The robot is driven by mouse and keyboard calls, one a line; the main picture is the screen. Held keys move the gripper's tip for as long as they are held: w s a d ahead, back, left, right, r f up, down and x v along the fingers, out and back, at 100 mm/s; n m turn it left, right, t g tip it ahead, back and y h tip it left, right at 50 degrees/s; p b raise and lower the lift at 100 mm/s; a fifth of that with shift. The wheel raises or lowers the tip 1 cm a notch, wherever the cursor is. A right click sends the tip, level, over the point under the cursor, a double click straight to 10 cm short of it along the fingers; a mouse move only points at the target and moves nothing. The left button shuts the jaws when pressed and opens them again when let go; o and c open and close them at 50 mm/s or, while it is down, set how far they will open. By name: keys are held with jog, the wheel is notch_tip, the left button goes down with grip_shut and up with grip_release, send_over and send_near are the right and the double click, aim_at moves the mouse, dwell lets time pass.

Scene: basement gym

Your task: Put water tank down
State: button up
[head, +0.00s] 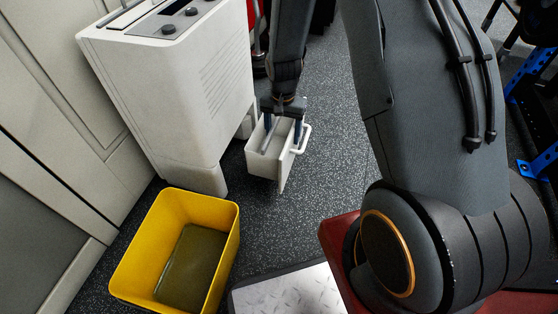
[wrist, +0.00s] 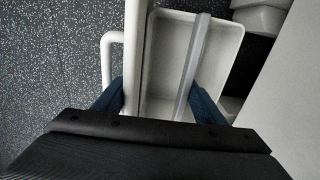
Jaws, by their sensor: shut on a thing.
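The water tank (head: 264,160) is a white open-topped box with a loop handle on its right side. It sits low beside the white machine, just right of its base. I cannot tell whether it touches the floor. My gripper (head: 283,122) reaches down from above and is shut on the tank. In the wrist view, the tank (wrist: 222,45) is seen from above and looks empty inside, with a pale bar running across it. The gripper's dark blue fingers (wrist: 155,102) come in from the bottom, one by the handle side and one inside or at the far side.
The white machine (head: 190,90), likely a dehumidifier, stands left of the tank. A yellow bin (head: 232,225) with murky liquid is on the floor in front of it. A metal tread plate (head: 290,292) lies at the bottom. Speckled floor (head: 325,130) is clear right of the tank.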

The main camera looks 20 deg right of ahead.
notch_tip(320, 180, down, 8)
jog(key=b, duration=0.4)
jog(key=shift+f, duration=0.2)
jog(key=o, duration=2)
jog(key=shift+f, duration=0.1)
